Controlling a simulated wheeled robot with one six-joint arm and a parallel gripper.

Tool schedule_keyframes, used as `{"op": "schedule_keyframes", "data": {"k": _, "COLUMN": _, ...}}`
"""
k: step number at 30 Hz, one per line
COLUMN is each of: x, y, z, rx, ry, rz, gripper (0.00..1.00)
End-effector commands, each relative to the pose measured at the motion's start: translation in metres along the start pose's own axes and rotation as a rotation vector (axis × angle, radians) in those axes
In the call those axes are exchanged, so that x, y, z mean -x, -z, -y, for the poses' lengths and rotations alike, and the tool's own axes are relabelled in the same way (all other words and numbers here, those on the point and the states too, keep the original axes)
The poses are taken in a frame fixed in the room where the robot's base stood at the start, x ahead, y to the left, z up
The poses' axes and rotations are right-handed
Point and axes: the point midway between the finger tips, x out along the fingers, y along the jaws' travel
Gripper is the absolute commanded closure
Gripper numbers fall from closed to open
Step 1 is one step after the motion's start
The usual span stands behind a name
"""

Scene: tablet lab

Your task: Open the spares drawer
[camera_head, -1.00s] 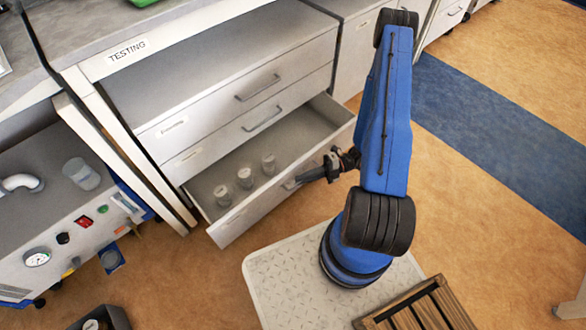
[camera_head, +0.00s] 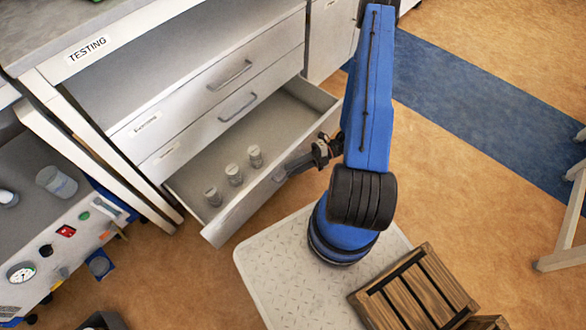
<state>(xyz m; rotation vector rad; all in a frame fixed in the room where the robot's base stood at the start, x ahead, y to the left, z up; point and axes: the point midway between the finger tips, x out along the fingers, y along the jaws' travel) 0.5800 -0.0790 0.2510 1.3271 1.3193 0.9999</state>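The bottom drawer (camera_head: 232,217) of the white cabinet stands well open, with three small lidded jars (camera_head: 233,174) in it in a row.
Two closed drawers with handles (camera_head: 238,107) sit above, their small labels too blurred to read. A bench marked TESTING (camera_head: 87,48) and a grey instrument (camera_head: 42,238) are at left. A wooden crate (camera_head: 418,292) is at lower right. Open floor lies to the right.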

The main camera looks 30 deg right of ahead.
Motion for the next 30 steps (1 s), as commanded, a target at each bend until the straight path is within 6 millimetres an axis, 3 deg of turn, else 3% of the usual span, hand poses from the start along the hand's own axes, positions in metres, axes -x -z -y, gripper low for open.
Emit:
{"op": "schedule_keyframes", "data": {"k": 11, "x": 0.010, "y": 0.000, "z": -0.001, "rx": 0.001, "ry": -0.002, "rz": 0.000, "gripper": 0.74}}
{"op": "schedule_keyframes", "data": {"k": 30, "x": 0.126, "y": 0.000, "z": 0.000, "rx": 0.002, "ry": 0.000, "rz": 0.003, "gripper": 0.74}}
